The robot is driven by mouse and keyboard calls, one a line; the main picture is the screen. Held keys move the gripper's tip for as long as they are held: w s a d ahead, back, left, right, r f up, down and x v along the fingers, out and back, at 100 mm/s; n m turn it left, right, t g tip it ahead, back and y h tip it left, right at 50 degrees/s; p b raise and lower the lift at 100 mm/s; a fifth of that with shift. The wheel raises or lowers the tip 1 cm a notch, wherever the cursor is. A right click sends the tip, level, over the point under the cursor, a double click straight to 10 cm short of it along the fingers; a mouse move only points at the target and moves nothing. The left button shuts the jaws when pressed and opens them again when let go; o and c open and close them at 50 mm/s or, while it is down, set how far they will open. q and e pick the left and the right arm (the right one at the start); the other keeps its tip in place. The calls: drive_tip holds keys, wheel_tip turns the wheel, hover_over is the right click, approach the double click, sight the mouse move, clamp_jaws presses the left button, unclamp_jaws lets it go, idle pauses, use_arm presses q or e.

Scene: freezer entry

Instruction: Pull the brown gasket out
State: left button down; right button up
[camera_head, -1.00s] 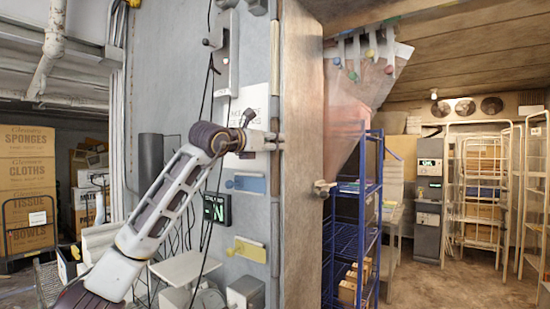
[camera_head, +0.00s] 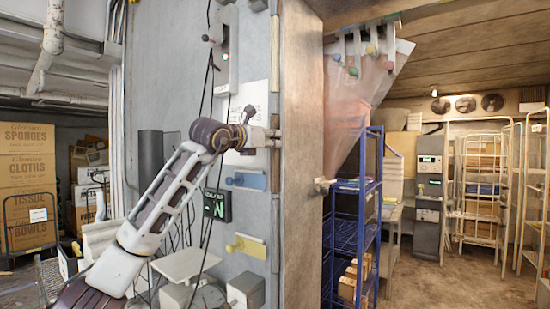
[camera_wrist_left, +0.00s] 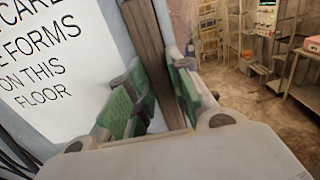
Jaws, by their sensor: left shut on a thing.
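The brown gasket (camera_wrist_left: 148,45) is a long upright strip at the wall edge, running down between the green finger pads of my left gripper (camera_wrist_left: 158,98) in the left wrist view. In the head view it shows as a narrow vertical strip (camera_head: 275,70) on the corner of the grey panel. My left gripper (camera_head: 268,137) is shut on this strip, reaching it from the left. The part of the gasket between the pads is partly hidden. My right gripper is not in view.
A white sign (camera_wrist_left: 45,55) is on the panel left of the gripper. A yellow-handled plate (camera_head: 247,247), a green display (camera_head: 217,205) and hanging cables are below it. Beyond the doorway edge stand a blue shelf rack (camera_head: 372,210) and clear hanging strips (camera_head: 350,100).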

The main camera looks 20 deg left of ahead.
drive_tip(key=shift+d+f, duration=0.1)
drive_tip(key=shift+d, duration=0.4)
use_arm(q)
drive_tip(key=shift+s+b, duration=0.1)
drive_tip(key=shift+b, duration=0.2)
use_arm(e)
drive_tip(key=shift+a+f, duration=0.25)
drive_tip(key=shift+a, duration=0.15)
use_arm(q)
drive_tip(key=shift+s, duration=0.15)
drive_tip(key=shift+s+a+f, duration=0.1)
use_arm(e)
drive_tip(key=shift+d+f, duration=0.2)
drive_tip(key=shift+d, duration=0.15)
use_arm(q)
drive_tip(key=shift+s, duration=0.1)
drive_tip(key=shift+s+a+b, duration=0.1)
drive_tip(key=shift+s+b, duration=0.1)
drive_tip(key=shift+b, duration=0.1)
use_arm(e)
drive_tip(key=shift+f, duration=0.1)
use_arm(q)
drive_tip(key=shift+w, duration=0.1)
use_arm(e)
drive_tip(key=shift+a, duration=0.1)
use_arm(q)
drive_tip(key=shift+s, duration=0.2)
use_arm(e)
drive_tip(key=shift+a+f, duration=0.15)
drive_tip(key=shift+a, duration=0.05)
